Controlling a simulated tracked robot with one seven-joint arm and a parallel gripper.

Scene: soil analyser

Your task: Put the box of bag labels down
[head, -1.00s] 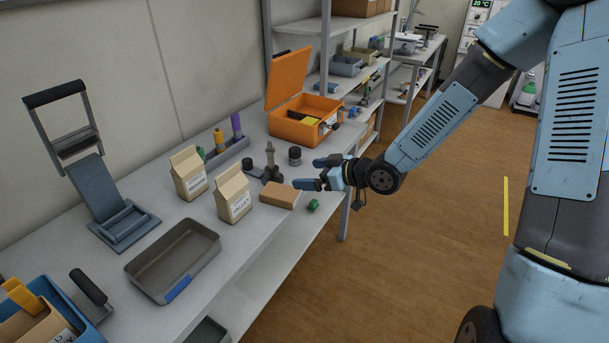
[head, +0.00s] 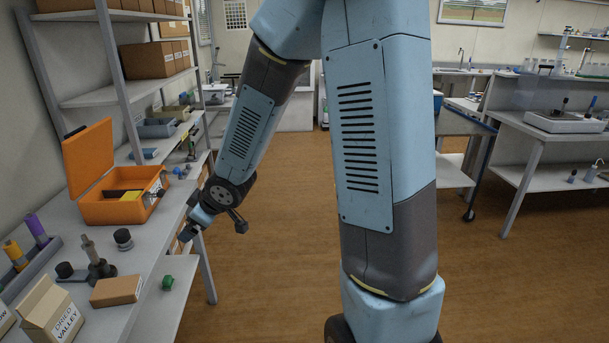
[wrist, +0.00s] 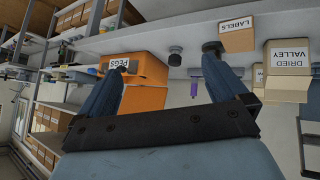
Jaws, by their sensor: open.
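The box of bag labels (head: 116,291) is a small brown carton lying flat on the grey bench near its front edge. In the wrist view its LABELS print shows on the carton (wrist: 237,40), at the upper right. My gripper (head: 187,229) is apart from it, beyond it and to the right in the head view, at the bench's edge. In the wrist view the two blue fingers of my gripper (wrist: 168,58) are spread wide with nothing held between them.
A DRIED VALLEY bag (head: 50,312) stands left of the carton. A dark stand (head: 98,265) and a black-capped jar (head: 123,239) are behind it, and a small green item (head: 167,283) lies to its right. An open orange case (head: 120,207) sits farther back. The wooden floor (head: 275,240) is clear.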

